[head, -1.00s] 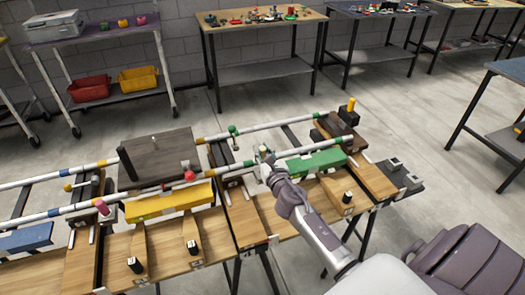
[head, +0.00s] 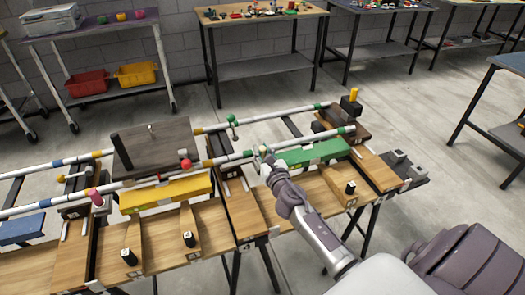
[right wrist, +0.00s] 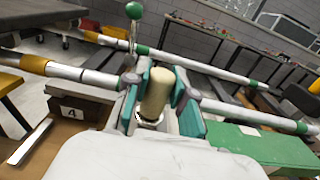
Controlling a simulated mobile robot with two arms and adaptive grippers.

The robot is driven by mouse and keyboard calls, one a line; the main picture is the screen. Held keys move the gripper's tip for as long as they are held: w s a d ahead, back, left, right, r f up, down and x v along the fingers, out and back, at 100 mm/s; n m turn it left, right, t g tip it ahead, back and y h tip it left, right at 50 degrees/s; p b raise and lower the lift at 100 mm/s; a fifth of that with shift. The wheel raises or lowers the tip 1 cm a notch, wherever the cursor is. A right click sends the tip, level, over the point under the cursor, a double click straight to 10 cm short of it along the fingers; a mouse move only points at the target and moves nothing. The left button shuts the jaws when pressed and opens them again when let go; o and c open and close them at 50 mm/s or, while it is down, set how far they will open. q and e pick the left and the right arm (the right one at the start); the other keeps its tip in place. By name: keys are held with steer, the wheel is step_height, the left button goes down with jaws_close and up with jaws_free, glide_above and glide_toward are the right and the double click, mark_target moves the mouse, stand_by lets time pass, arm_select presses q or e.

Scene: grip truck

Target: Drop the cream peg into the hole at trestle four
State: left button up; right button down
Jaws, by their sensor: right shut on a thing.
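My right gripper (right wrist: 160,103) is shut on the cream peg (right wrist: 157,92), which stands roughly upright between its teal fingers in the right wrist view. Under the peg's lower end is a shiny ring-like edge (right wrist: 150,121); whether the peg has entered a hole there is hidden by the fingers and wrist. A plate marked 4 (right wrist: 75,110) lies just left of the gripper. In the head view the right gripper (head: 262,156) is at the front rail, left of the green block (head: 312,154). My left gripper is not in view.
A white banded front rail (right wrist: 85,77) runs by the gripper. A green-ball lever (right wrist: 134,12) stands behind it. The yellow block (head: 168,193), red ball (head: 186,164) and dark box (head: 152,148) lie to the left. A yellow peg (head: 353,94) stands at far right.

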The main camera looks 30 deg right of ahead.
steer(key=c, duration=0.9)
jaws_free()
steer(key=shift+f, duration=0.1)
steer(key=shift+s, duration=0.1)
steer(key=v, duration=1.1)
steer(key=shift+s, duration=0.4)
